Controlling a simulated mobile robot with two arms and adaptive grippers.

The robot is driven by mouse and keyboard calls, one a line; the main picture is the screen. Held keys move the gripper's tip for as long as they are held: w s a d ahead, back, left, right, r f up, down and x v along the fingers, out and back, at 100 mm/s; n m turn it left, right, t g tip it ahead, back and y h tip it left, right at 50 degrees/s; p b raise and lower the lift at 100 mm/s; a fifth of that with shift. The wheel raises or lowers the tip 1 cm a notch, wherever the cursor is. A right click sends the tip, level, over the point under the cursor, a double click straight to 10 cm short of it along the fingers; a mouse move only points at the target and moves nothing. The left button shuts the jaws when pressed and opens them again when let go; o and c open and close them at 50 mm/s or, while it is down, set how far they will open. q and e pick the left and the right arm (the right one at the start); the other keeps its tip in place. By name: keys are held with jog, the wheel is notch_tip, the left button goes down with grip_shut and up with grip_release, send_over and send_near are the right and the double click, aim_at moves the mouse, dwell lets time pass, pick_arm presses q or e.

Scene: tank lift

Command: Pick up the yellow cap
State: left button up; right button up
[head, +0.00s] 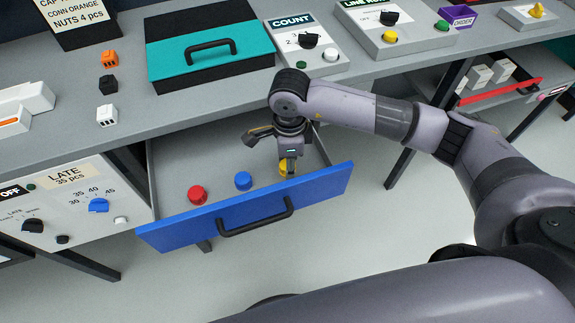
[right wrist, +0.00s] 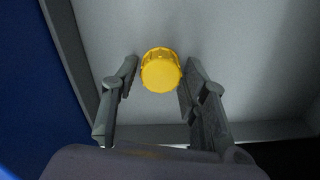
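The yellow cap (head: 284,167) sits in the open drawer near its right end, partly hidden by my right gripper (head: 287,162) in the head view. In the right wrist view the yellow cap (right wrist: 160,70) shows between and just beyond the two fingertips of my right gripper (right wrist: 157,78). The fingers are apart, with a gap on the left side and the cap close to the right finger. I cannot tell whether that finger touches it. My left gripper is not in view.
The drawer (head: 250,207) has a blue front with a black handle. A red cap (head: 197,195) and a blue cap (head: 243,181) stand in it to the left. The grey table (head: 180,105) with a teal case (head: 210,45) and the COUNT box (head: 305,52) lies above.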

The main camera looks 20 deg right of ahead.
jog(key=c, duration=0.4)
jog(key=shift+o, duration=0.2)
jog(key=shift+r, duration=0.1)
